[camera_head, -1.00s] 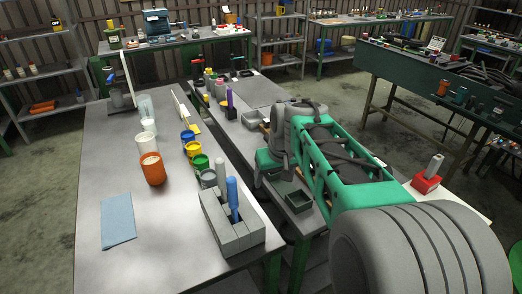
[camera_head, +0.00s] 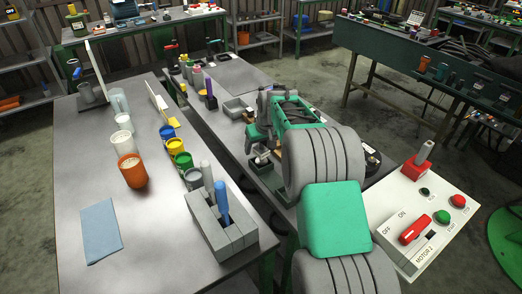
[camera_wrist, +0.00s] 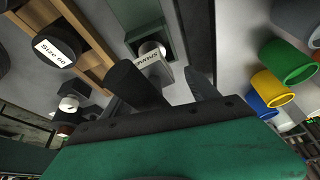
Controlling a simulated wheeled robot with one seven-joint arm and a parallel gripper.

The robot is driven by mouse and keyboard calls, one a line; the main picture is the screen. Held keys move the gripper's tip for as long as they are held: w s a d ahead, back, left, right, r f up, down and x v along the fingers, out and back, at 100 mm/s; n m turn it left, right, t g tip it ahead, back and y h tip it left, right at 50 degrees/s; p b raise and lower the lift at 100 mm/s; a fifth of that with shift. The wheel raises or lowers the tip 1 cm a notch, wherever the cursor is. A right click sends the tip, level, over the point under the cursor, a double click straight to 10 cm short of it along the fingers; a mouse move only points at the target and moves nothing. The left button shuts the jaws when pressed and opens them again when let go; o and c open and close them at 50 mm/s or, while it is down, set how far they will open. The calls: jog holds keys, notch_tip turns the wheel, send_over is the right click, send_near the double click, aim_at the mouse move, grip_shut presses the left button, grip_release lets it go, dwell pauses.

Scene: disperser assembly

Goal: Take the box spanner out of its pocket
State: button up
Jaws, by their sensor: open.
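In the wrist view, a pale block (camera_wrist: 158,70) carries a label that seems to read "SPANNER". A short light metal cylinder (camera_wrist: 150,48), which looks like the box spanner in its pocket, shows just behind this block. Its lower part is hidden. My gripper (camera_wrist: 165,80) is open, with its two dark fingers apart on either side of the labelled block. Nothing is between the fingertips that I can tell as held. In the head view my gripper (camera_head: 256,143) is low over the narrow bench, and my own arm hides much of that spot.
A grey block (camera_head: 222,233) with a blue-handled tool (camera_head: 221,203) stands on the left table. Green (camera_head: 183,163), yellow (camera_head: 175,146) and blue (camera_head: 167,132) cups stand near its edge. A small grey tray (camera_head: 237,107) lies beyond my gripper. A switch panel (camera_head: 427,226) is at right.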

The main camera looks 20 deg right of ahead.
jog(key=shift+w+f, duration=0.1)
jog(key=shift+f, duration=0.1)
grip_shut()
dwell(0.6)
jog(key=shift+r, duration=0.15)
